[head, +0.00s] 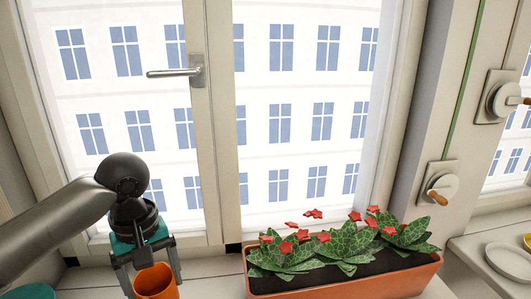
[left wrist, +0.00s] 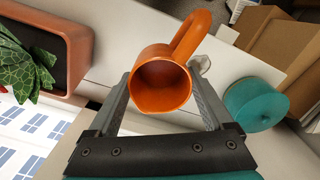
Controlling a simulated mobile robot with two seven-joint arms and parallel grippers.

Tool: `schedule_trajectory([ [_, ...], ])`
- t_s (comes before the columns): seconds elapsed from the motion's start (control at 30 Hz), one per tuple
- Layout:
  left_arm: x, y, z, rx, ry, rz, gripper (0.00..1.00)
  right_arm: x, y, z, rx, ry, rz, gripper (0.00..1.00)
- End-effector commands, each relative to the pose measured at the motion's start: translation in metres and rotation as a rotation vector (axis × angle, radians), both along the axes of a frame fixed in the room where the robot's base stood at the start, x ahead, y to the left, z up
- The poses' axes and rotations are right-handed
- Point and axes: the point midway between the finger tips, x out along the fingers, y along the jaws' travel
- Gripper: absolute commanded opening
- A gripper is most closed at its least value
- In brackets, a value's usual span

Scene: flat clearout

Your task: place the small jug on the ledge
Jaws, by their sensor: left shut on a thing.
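The small jug (head: 157,284) is orange, with its open mouth toward the head camera. My left gripper (head: 150,272) is shut on it, one finger on each side. The jug also shows in the left wrist view (left wrist: 163,84), with its handle pointing up and to the right in the picture. The ledge (head: 207,284) is the pale sill under the window, and its bare surface shows in the left wrist view (left wrist: 120,45). The jug is over or at the ledge. I cannot tell whether its base touches, as its underside is hidden. My right gripper is not in view.
A terracotta planter (head: 345,285) with red-flowered plants fills the ledge to the right. A teal round container (left wrist: 254,104) is on the jug's other side. The window handle (head: 176,72) juts out above. Cardboard boxes (left wrist: 268,32) lie beyond the ledge. A white plate (head: 508,261) is far right.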

Motion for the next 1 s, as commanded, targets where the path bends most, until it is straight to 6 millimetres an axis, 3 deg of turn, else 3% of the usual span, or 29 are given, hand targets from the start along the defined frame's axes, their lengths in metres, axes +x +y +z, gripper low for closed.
schedule_trajectory([
  [0.03, -0.005, -0.011, -0.011, -0.001, -0.003, -0.088, 0.3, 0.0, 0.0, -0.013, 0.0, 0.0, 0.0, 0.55],
  [0.2, -0.025, -0.043, -0.029, -0.001, -0.004, -0.399, 0.3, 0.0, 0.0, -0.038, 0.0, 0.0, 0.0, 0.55],
  [0.4, -0.043, -0.063, -0.041, 0.004, -0.003, -0.649, 0.3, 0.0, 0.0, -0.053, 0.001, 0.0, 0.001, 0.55],
  [1.0, -0.047, -0.067, -0.04, 0.008, -0.002, -0.707, 0.3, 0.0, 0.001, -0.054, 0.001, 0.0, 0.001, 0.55],
])
